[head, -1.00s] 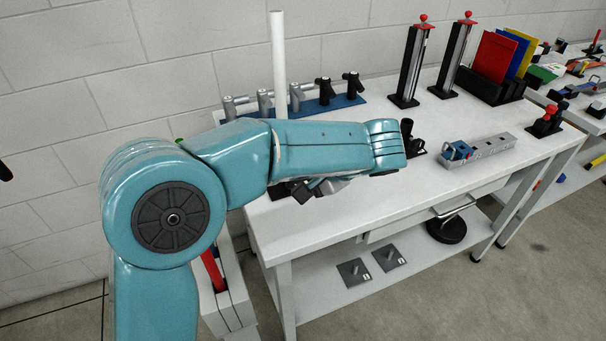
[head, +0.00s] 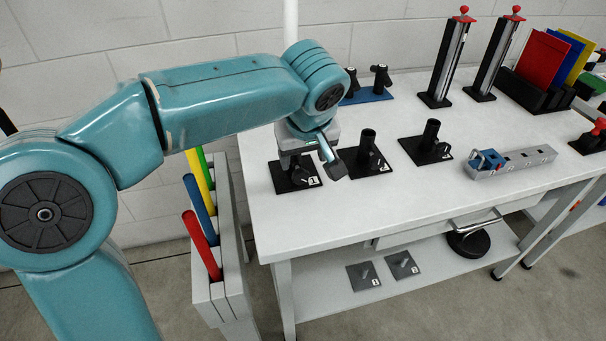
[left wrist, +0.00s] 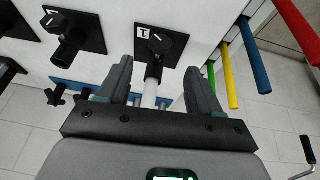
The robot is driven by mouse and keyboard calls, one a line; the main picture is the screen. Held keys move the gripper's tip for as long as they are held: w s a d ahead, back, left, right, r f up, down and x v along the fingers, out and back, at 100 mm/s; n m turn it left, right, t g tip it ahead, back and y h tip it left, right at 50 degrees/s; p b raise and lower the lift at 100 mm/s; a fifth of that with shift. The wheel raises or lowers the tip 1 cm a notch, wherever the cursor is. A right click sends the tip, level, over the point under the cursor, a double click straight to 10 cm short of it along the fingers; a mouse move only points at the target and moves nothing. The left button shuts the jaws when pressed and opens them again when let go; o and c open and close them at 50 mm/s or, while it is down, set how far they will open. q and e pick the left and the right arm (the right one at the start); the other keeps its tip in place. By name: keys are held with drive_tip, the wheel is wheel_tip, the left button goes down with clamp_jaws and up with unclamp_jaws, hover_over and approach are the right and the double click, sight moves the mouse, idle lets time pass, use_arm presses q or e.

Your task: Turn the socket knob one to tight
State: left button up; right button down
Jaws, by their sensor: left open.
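Socket one is a black post on a square black plate (head: 283,183) marked 1, at the table's near left corner. My left gripper (head: 312,163) is over it, pointing down, and hides most of the post. In the left wrist view the plate (left wrist: 176,34) lies ahead, with the black knob (left wrist: 158,45) with a white mark and a tube between the open fingers of my left gripper (left wrist: 158,85). The fingers stand apart on either side; I see no contact. My right gripper is not in view.
Two more black sockets (head: 367,150) (head: 430,137) stand to the right. A rack with coloured tubes (head: 215,285) stands left of the table. The front table edge is clear.

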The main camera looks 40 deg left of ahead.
sight(301, 174)
use_arm(q)
drive_tip(key=b+x, duration=0.1)
drive_tip(key=x, duration=0.8)
drive_tip(key=shift+s, duration=0.1)
drive_tip(key=shift+f, duration=0.15)
drive_tip(key=shift+c, duration=0.3)
drive_tip(key=c, duration=1)
